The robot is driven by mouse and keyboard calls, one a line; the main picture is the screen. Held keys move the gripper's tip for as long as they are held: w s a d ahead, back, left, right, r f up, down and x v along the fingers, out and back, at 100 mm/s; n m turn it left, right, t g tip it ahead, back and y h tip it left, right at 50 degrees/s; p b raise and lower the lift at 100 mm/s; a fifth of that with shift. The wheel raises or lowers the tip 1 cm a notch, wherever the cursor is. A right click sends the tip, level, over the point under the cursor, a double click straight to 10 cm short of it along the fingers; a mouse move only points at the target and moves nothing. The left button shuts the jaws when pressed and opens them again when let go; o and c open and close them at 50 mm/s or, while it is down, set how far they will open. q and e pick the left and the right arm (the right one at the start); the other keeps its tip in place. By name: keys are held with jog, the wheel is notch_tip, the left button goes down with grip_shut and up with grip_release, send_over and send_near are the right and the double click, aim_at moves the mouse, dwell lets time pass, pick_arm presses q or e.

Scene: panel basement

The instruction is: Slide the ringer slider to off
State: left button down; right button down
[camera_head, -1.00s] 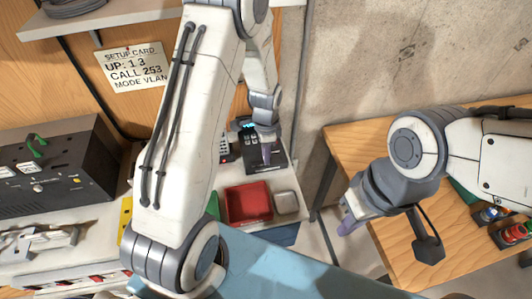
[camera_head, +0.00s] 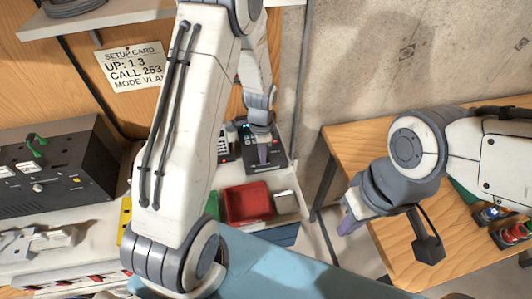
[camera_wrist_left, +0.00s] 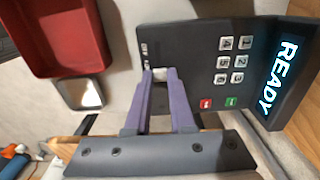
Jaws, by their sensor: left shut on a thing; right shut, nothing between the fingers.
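The dark desk phone (camera_head: 280,158) sits on the shelf against the back wall, partly hidden by my left arm. In the left wrist view the phone (camera_wrist_left: 193,45) shows a lit display (camera_wrist_left: 278,77) reading READY, white number keys, and a red and a green key. My left gripper (camera_wrist_left: 160,72) has its purple fingers shut around the small pale ringer slider knob (camera_wrist_left: 160,74) near the phone's edge. Small labels beside it are too small to read. My left gripper also shows in the head view (camera_head: 262,155). My right gripper (camera_head: 347,222) is shut and empty, beside the wooden table.
A red tray (camera_head: 246,218) and a small metal dish (camera_head: 286,203) lie in front of the phone. A dark control box (camera_head: 55,190) stands at the left. A wooden table (camera_head: 340,150) with colored parts is at the right. A setup card (camera_head: 132,66) hangs behind.

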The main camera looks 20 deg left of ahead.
aim_at(251, 163)
pick_arm(q)
jog(key=shift+s+a, duration=0.5)
jog(key=shift+a, duration=0.25)
jog(key=shift+s+a, duration=0.45)
jog(key=shift+a, duration=0.3)
jog(key=c, duration=0.8)
grip_release()
jog(key=shift+c, duration=0.2)
jog(key=shift+o, duration=0.4)
jog(key=shift+s+a, duration=0.1)
jog(key=shift+r, duration=0.25)
notch_tip(251, 163, up, 10)
jog(key=b, duration=0.2)
